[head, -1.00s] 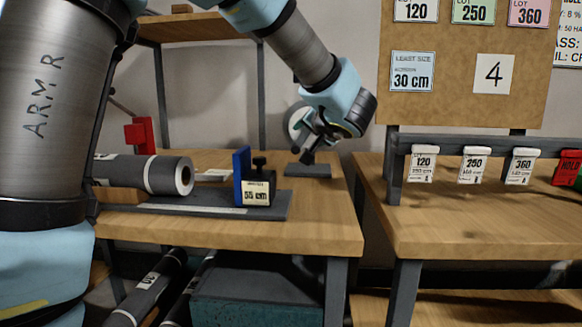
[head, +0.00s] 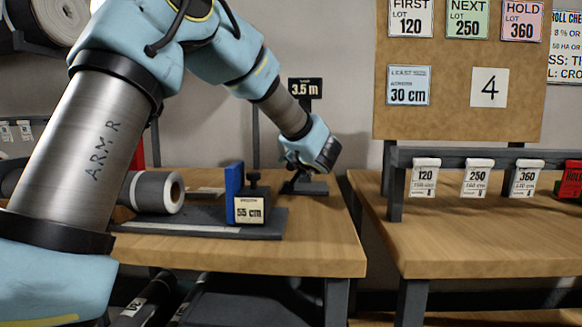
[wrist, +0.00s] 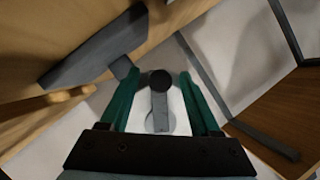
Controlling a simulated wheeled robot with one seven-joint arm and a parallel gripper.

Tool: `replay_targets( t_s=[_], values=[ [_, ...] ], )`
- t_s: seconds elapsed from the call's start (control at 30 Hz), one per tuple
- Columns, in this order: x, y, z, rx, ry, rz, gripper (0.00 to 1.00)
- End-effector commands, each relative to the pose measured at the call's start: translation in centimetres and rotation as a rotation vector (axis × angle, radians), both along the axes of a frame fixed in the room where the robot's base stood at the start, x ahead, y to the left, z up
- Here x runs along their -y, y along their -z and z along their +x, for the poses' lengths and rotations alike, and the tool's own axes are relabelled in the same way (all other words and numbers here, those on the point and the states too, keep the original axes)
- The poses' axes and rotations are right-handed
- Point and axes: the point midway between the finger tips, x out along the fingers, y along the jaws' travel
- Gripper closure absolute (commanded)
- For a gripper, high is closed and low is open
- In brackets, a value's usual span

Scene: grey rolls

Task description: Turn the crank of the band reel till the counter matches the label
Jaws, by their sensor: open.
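The band reel stands at the back right corner of the left bench, mostly hidden by my gripper (head: 292,168) in the head view. Its dark counter (head: 305,88) stands above and reads 3.5 m. In the wrist view a black crank knob (wrist: 160,79) on a grey crank arm (wrist: 160,112) lies between the green fingers of my gripper (wrist: 159,77). The fingers are open, one on each side, with gaps visible beside the knob. A pale round disc (wrist: 178,122) shows behind the crank arm. I cannot tell which label the counter belongs with.
A grey roll (head: 155,192) lies on the left bench (head: 300,245). Nearby stands a blue plate (head: 234,192) with a 55 cm label (head: 249,211). Lot tags (head: 424,178) hang above the right bench (head: 470,235). A board (head: 455,118) carries a 30 cm card (head: 408,86).

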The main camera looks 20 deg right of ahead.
Motion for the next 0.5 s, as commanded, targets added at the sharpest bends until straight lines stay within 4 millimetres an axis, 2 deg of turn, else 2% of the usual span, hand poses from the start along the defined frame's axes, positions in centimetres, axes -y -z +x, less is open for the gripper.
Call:
replay_targets(
  t_s=[0.1,0.37,0.5],
  values=[
    [0.06,0.19,0.61,-0.001,-0.001,-0.001,0.37],
    [0.09,0.22,0.70,0.000,0.000,-0.001,0.37],
    [0.08,0.22,0.69,0.000,0.000,0.000,0.50]
  ],
)
